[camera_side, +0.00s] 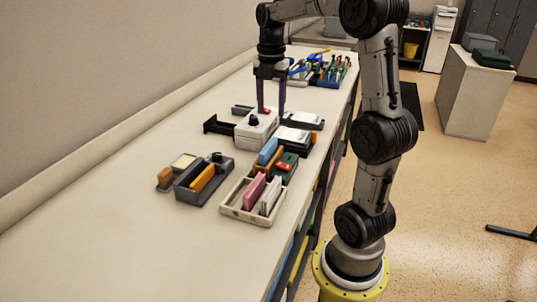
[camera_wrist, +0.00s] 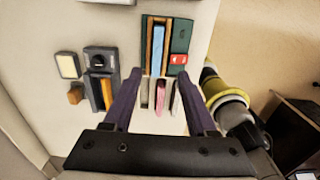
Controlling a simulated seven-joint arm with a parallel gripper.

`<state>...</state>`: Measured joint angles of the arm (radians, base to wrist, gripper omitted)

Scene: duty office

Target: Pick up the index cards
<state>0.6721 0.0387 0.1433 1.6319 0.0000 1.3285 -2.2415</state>
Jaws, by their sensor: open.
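No label marks the index cards, so I cannot tell which of the thin upright pieces they are. A cream tray (camera_side: 236,212) holds a pink slab (camera_side: 255,190) and a white slab (camera_side: 271,195); in the wrist view the pink slab (camera_wrist: 160,97) stands between pale ones. Behind it, a green tray (camera_side: 291,160) holds a blue slab (camera_side: 268,150), an orange piece and a red item (camera_side: 283,167). My gripper (camera_side: 271,111) is open and empty, pointing down above a white box with a black knob (camera_side: 255,132). Its fingers (camera_wrist: 160,76) frame the slabs in the wrist view.
Left of the trays, a dark grey holder (camera_side: 186,194) carries an orange slab (camera_side: 203,178), beside a small brown block (camera_side: 165,176). Black brackets (camera_side: 217,126) and pens and tools (camera_side: 325,68) lie farther back. The near left of the bench is clear. A wall borders the left side.

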